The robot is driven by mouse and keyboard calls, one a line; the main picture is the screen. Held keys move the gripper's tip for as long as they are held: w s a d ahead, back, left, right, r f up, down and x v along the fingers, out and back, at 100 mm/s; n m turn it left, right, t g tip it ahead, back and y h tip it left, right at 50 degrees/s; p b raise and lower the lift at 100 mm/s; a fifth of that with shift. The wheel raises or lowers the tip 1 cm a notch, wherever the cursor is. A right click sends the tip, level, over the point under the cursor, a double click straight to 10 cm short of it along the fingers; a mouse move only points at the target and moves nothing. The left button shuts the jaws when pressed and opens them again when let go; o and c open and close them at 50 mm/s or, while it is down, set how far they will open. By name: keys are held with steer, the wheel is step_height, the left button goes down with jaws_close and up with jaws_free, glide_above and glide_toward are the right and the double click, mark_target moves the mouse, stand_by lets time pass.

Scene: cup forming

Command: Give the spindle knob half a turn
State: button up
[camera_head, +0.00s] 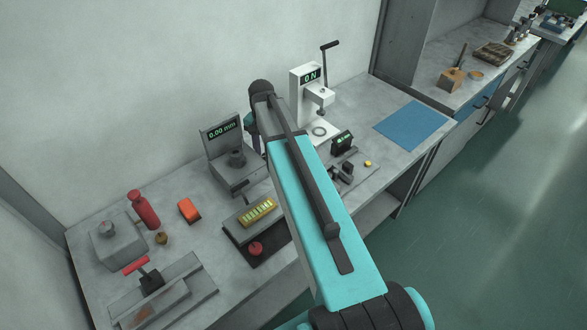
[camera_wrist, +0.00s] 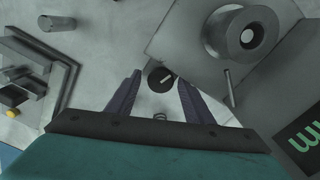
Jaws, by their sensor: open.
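In the wrist view, a round dark knob (camera_wrist: 160,76) with a pale bar mark on its face sits beside the edge of a grey gauge base (camera_wrist: 185,50). I take it to be the spindle knob. My gripper (camera_wrist: 159,86) is open, with one finger on either side of the knob as seen. I cannot tell whether the fingers touch it or how far above it they are. In the head view, the gauge (camera_head: 222,132) reads 0.00 mm. My arm hides the knob and most of my gripper there.
A hollow grey cylinder (camera_wrist: 245,34) stands on the gauge base, and a thin rod (camera_wrist: 230,88) shows near the right finger. A white press (camera_head: 309,83) stands behind my arm. A small black display unit (camera_head: 343,141) is to the right. A blue mat (camera_head: 412,124) lies clear.

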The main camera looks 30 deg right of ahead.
steer(key=shift+w+a+m, duration=0.1)
steer(key=shift+m, duration=0.2)
